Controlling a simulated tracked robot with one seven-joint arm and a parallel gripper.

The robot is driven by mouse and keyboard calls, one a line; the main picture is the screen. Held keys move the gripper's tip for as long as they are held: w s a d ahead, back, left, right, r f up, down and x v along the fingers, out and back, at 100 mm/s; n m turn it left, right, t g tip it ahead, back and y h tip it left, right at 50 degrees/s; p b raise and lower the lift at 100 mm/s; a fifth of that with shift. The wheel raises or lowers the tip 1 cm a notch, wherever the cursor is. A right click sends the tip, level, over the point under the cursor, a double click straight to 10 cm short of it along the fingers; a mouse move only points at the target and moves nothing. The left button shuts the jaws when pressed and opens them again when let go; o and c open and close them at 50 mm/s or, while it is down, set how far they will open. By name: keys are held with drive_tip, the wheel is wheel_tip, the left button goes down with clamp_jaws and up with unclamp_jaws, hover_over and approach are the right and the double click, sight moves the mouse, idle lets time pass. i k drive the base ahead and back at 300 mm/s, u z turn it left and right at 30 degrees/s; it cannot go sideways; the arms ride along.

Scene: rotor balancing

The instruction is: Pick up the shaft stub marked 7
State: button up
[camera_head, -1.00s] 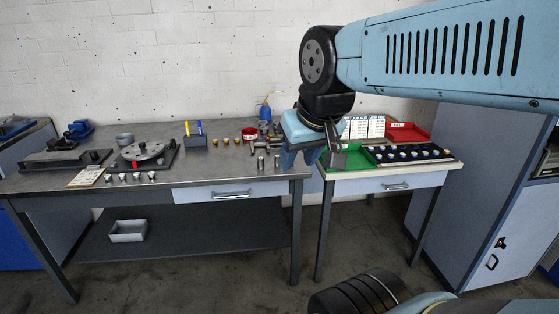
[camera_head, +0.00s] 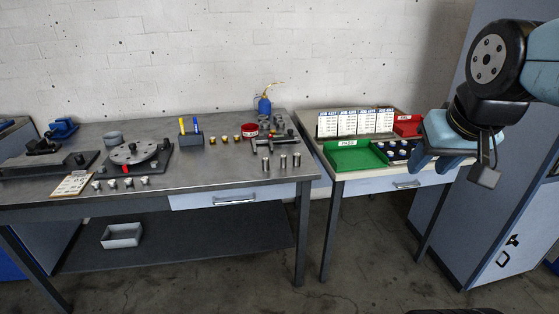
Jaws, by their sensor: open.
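Three upright steel cylinders that look like the shaft stubs stand at the front right of the grey bench: a left one (camera_head: 265,164), a middle one (camera_head: 283,162) and a right one (camera_head: 297,160). Any numbers on them are too small to read, so I cannot tell which is marked 7. My gripper (camera_head: 436,168) is at the right, in front of the smaller table, pointing down. It is open and empty, well to the right of the cylinders. It hides part of the black rack behind it.
The grey bench (camera_head: 215,175) also holds a rotor disc (camera_head: 134,152), a pen holder (camera_head: 191,140), a blue oil can (camera_head: 264,105) and several small weights. The smaller table has a green tray (camera_head: 352,157), a red tray (camera_head: 407,125), the black rack (camera_head: 397,150) and cards. A cabinet stands at right.

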sight(264, 161)
drive_tip(key=z, duration=0.1)
drive_tip(key=i, duration=1)
drive_tip(key=u, duration=0.1)
